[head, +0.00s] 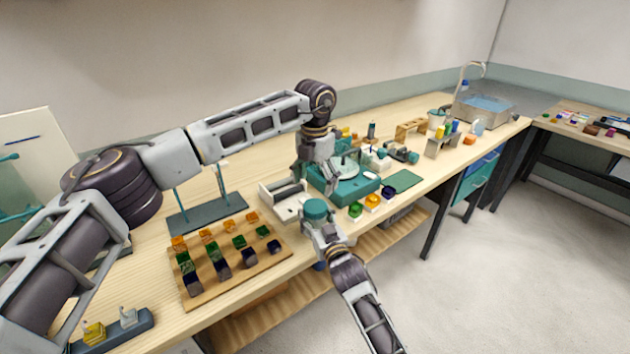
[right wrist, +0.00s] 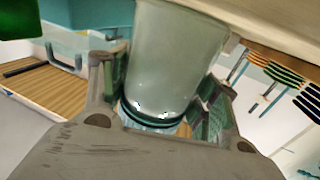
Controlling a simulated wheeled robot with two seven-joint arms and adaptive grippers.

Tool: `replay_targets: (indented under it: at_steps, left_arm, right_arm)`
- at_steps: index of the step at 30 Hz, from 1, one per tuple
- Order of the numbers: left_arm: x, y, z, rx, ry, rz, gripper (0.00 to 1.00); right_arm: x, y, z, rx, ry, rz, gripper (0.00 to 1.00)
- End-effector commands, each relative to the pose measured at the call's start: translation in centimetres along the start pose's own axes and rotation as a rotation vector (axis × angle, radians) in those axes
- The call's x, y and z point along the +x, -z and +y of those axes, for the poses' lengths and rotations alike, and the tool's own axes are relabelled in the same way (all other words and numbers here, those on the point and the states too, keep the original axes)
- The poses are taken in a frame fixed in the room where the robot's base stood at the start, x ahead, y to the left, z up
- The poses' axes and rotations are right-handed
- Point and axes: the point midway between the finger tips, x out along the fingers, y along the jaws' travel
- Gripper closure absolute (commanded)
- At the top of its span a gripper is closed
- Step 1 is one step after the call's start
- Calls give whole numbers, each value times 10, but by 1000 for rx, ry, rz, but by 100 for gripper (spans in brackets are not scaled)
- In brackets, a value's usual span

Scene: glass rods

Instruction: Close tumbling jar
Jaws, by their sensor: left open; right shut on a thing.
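The jar (head: 316,209) is a short cylinder with a teal top in the head view, near the table's front edge. My right gripper (head: 322,232) is shut around it. In the right wrist view the jar (right wrist: 172,60) is pale grey-green, with a dark green ring at the end near the palm, between my right gripper's two fingers (right wrist: 160,95). I cannot tell whether the teal top is a separate lid. My left gripper (head: 315,172) is open, behind and above the jar, beside a teal machine (head: 352,191) with a pale round top. Its fingertips are hard to make out.
A white open tray (head: 283,198) lies left of the jar. A wooden board (head: 215,281) holds rows of coloured blocks. A dark stand (head: 207,216) with upright rods is behind it. Small coloured containers (head: 372,201) stand at the front edge.

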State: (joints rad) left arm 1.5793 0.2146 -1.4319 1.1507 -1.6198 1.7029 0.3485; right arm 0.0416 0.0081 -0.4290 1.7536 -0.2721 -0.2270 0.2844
Motion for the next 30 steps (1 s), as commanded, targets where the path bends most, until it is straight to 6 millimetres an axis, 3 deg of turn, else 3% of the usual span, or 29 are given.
replay_targets:
  at_steps: [30]
  left_arm:
    - [0,-1,0,-778,1,-2,21]
  right_arm:
    - [0,0,0,-1,0,0,100]
